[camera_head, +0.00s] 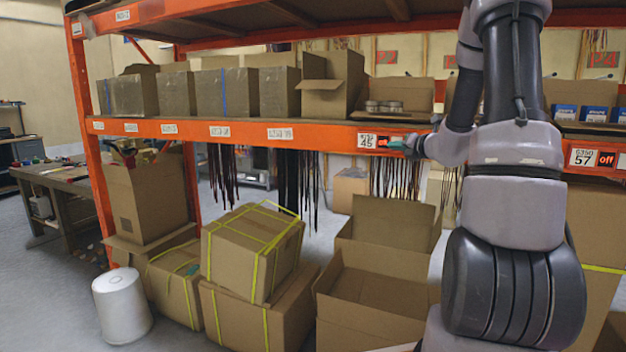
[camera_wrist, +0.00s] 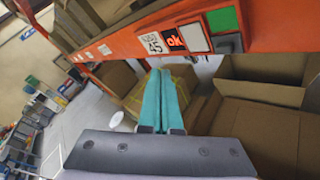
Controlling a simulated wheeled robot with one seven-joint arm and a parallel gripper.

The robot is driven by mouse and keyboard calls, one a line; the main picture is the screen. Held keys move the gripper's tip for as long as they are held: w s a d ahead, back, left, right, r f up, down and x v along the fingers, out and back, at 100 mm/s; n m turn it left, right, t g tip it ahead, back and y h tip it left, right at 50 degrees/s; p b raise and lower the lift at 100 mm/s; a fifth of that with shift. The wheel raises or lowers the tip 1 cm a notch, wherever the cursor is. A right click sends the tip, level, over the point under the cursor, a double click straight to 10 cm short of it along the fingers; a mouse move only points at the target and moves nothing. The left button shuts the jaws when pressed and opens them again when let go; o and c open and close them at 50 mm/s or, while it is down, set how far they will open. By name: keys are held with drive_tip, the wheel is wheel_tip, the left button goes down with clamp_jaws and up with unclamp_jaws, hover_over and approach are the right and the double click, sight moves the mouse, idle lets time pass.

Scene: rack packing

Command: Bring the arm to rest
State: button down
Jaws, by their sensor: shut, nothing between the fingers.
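My arm (camera_head: 510,180) rises on the right of the head view, bends, and reaches down to the left towards the shelf beam. My gripper (camera_head: 408,145) is at the orange beam beside the label 45, small and partly hidden by my wrist. In the wrist view my gripper (camera_wrist: 160,72) has its two teal fingers together, with nothing between them. The label 45 (camera_wrist: 153,43), a lit display (camera_wrist: 176,41), a pale button (camera_wrist: 194,38) and a green button (camera_wrist: 223,20) lie just beyond the fingertips. I cannot tell whether the fingers touch the beam.
The orange rack beam (camera_head: 240,131) carries several cartons (camera_head: 226,92). Below stand an open box (camera_head: 372,280), a yellow-strapped carton (camera_head: 250,250) and a white roll (camera_head: 122,305). Dark straps (camera_head: 395,172) hang under the shelf.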

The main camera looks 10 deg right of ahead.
drive_tip(key=s+a+r+n+g+y, duration=0.3)
drive_tip(key=s+a+r+n+g, duration=0.1)
drive_tip(key=s+a+n, duration=0.6)
drive_tip(key=s+a+r+n+g+y, duration=0.35)
drive_tip(key=s+a+n, duration=0.45)
drive_tip(key=a+n, duration=0.35)
drive_tip(key=s+d+n+h, duration=0.2)
drive_tip(key=s+n+h, duration=0.2)
drive_tip(key=s+n, duration=0.3)
drive_tip(key=s+d+n+g+h, duration=0.1)
drive_tip(key=s+n+h, duration=0.3)
drive_tip(key=s+n, duration=0.4)
drive_tip(key=shift+s+d, duration=0.35)
drive_tip(key=shift+s, duration=0.35)
drive_tip(key=shift+n, duration=0.25)
